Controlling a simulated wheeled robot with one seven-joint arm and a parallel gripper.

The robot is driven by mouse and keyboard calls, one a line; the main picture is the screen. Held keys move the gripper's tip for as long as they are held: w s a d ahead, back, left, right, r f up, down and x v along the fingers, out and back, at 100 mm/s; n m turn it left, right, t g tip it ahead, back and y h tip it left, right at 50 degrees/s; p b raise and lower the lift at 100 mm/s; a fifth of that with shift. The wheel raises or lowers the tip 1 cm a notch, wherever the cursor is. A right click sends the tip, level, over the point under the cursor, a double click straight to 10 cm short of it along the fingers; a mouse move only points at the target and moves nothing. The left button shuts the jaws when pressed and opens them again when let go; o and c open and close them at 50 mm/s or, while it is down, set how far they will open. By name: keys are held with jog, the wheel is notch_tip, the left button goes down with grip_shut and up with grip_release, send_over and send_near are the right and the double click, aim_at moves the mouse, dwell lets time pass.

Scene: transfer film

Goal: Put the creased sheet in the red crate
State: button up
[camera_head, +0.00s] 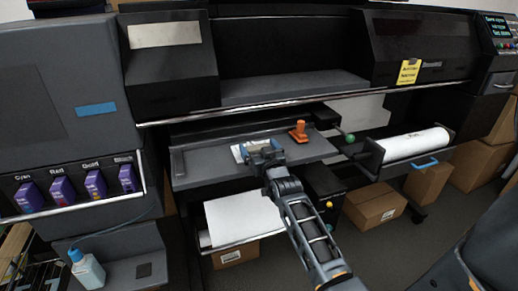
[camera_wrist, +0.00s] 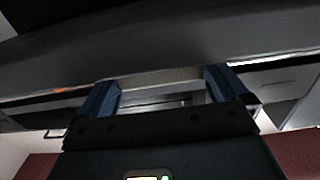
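A small white sheet (camera_head: 236,153) lies on the grey tray (camera_head: 200,164) of the printer in the head view; I cannot make out its creases. My gripper (camera_head: 260,147) is over the tray, at the sheet's right side, and covers part of it. In the wrist view my gripper (camera_wrist: 163,88) has its two blue fingers wide apart. A thin pale strip shows between them, and I cannot tell whether it is the sheet. No red crate is recognisable; dark red patches at the bottom corners of the wrist view are unclear.
An orange object (camera_head: 298,132) stands on the tray, right of my gripper. A larger white sheet (camera_head: 243,217) lies on a lower shelf. A white roll (camera_head: 415,144) is mounted at the right. Cardboard boxes (camera_head: 374,206) are on the floor. A bottle (camera_head: 88,270) stands at lower left.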

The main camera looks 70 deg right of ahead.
jog(key=shift+r, duration=0.15)
jog(key=b+v, duration=0.2)
jog(key=v, duration=1)
